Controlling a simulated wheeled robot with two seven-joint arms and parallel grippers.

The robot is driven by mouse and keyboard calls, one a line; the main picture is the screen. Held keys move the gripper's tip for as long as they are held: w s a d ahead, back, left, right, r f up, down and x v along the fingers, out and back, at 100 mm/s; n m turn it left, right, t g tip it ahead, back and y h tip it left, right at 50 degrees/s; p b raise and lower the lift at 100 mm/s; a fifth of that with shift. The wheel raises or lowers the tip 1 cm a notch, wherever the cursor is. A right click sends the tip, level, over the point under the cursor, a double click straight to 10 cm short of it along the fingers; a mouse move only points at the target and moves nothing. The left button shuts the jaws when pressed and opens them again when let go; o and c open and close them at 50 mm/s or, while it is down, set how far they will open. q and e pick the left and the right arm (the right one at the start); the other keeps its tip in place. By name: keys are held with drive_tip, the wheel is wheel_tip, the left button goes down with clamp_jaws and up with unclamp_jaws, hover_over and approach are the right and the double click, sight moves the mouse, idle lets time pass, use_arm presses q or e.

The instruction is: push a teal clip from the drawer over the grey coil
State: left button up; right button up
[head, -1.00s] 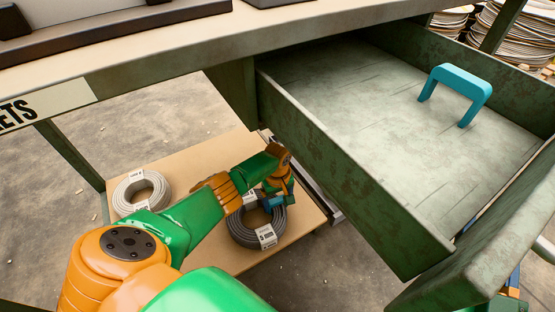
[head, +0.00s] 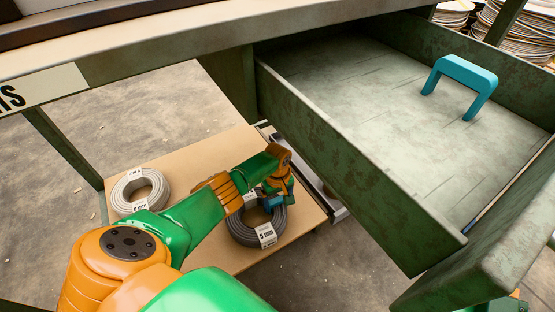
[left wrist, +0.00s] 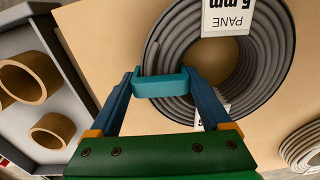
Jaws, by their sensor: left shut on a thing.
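A teal clip (left wrist: 160,83) is between the fingers of my left gripper (left wrist: 158,88) in the left wrist view. The gripper is shut on its crossbar. In the head view my left gripper (head: 277,196) is low, at the upper right part of the dark grey coil (head: 255,233). The held clip is at the coil's ring; how far its legs reach around the ring is hidden. The coil (left wrist: 258,83) lies flat with a white label. A second teal clip (head: 462,74) stands in the open green drawer (head: 370,160).
A paler coil (head: 140,192) lies on the brown board (head: 215,165), left of the grey one. The drawer's wall overhangs to the right of my left gripper. A grey tray with brown tubes (left wrist: 28,82) is beside the board.

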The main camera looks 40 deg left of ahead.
use_arm(q)
drive_tip(key=shift+f, duration=0.2)
drive_tip(key=o, duration=1.1)
drive_tip(key=shift+o, duration=0.2)
drive_tip(key=shift+r, duration=0.1)
wheel_tip(320, 180, up, 7)
drive_tip(key=p, duration=0.7)
